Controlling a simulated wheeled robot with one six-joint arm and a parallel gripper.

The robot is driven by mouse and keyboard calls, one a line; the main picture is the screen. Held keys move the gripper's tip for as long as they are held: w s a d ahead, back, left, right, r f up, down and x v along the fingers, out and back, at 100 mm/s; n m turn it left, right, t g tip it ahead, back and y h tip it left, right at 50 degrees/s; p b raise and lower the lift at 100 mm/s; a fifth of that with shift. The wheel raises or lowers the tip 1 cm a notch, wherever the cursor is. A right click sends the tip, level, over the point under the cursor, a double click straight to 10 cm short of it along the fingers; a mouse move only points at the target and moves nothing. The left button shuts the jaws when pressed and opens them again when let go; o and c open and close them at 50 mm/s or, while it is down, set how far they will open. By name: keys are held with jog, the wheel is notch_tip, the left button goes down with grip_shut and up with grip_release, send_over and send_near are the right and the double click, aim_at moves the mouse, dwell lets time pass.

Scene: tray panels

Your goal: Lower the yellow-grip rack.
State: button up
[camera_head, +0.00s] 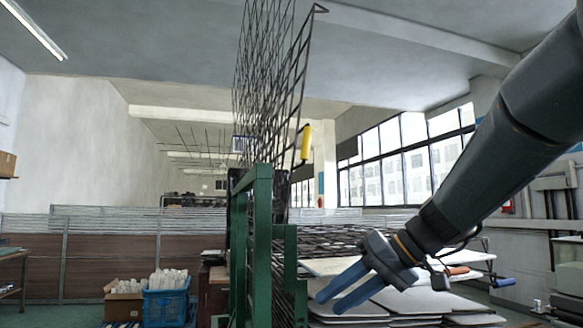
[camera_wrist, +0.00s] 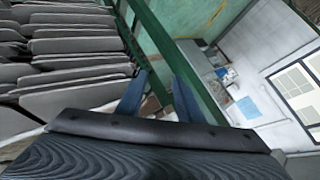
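The yellow-grip rack (camera_head: 298,75) is a dark wire grid that stands raised, nearly upright, at the centre of the head view. Its yellow grip (camera_head: 306,142) is on its right edge. My gripper (camera_head: 328,303) is below and a little right of the yellow grip, well apart from it, with its blue fingers pointing down-left. In the wrist view the two fingers (camera_wrist: 158,97) are spread with nothing held between them. The yellow grip is not seen in the wrist view.
A green frame (camera_head: 262,230) stands left of my gripper; its post (camera_wrist: 172,55) crosses the wrist view. Lowered racks with flat panels (camera_head: 400,302) lie below and right, with an orange grip (camera_head: 459,270) and a blue grip (camera_head: 504,283). A blue crate (camera_head: 166,305) stands left.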

notch_tip(320, 180, up, 19)
jog(key=w+n+t+y+p, duration=0.1)
jog(key=w+n+t+y, duration=0.1)
jog(key=n+y, duration=0.2)
jog(key=n+y+p, duration=0.1)
jog(key=n+y, duration=0.2)
jog(key=n, duration=0.1)
send_near(308, 137)
jog(key=w+a+f, duration=0.1)
jog(key=w+a, duration=0.2)
jog(key=a, duration=0.1)
jog(key=shift+n+g, duration=0.3)
jog(key=shift+n, duration=0.3)
jog(key=p+x, duration=0.1)
jog(key=x, duration=0.1)
jog(key=r+p+x, duration=0.1)
jog(key=x, duration=0.2)
jog(key=p+x, duration=0.1)
jog(key=x, duration=0.2)
jog(key=shift+s+a+r, duration=0.15)
jog(key=shift+s+a, duration=0.1)
jog(key=shift+s, duration=0.05)
jog(key=shift+w+a, duration=0.3)
jog(key=shift+a, duration=0.3)
grip_shut()
jog(key=shift+d+y, duration=0.1)
jog(key=shift+y, duration=0.2)
